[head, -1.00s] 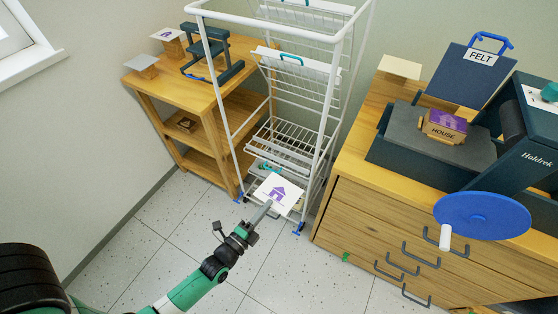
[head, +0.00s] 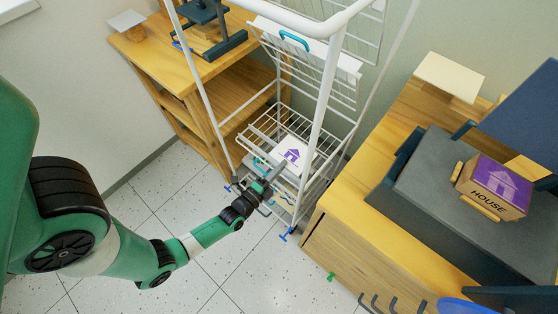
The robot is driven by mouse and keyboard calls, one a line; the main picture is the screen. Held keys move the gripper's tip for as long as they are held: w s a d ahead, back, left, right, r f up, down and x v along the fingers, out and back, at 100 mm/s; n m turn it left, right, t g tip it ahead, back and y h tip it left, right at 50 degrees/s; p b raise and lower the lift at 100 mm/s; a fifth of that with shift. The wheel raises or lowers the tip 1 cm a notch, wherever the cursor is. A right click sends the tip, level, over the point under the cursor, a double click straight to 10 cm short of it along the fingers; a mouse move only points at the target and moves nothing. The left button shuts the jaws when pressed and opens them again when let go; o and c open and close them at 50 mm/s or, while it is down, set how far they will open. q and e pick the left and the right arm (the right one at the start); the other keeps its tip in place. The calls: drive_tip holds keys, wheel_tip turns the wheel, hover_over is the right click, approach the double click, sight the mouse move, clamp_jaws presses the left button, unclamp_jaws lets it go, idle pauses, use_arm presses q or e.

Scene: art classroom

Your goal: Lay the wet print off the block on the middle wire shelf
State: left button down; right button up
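The print, a white sheet with a purple house (head: 292,155), is in the head view at the wire rack. My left gripper (head: 268,184) is at the print's near edge and appears shut on it. The sheet is over the front right part of a lowered wire shelf (head: 256,138); I cannot tell whether it touches the wires. The block marked HOUSE (head: 492,188), with a purple inked top, sits on the grey press bed (head: 425,190) at the right, apart from the print. My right gripper is not in view.
The white rack's front post (head: 322,105) stands right beside the print. Above, a wire shelf with a teal handle (head: 294,40) is tilted up. Another shelf lies below. A wooden shelf unit (head: 205,90) stands left, a drawer cabinet (head: 345,255) right.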

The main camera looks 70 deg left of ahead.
use_arm(q)
wheel_tip(320, 180, down, 8)
drive_tip(key=b, duration=0.5)
drive_tip(key=shift+w+f, duration=0.15)
drive_tip(key=c, duration=1.1)
unclamp_jaws()
drive_tip(key=shift+a, duration=0.15)
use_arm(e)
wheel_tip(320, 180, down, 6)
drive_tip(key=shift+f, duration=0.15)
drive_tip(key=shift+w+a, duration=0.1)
use_arm(q)
drive_tip(key=p+v, duration=0.4)
drive_tip(key=v, duration=0.8)
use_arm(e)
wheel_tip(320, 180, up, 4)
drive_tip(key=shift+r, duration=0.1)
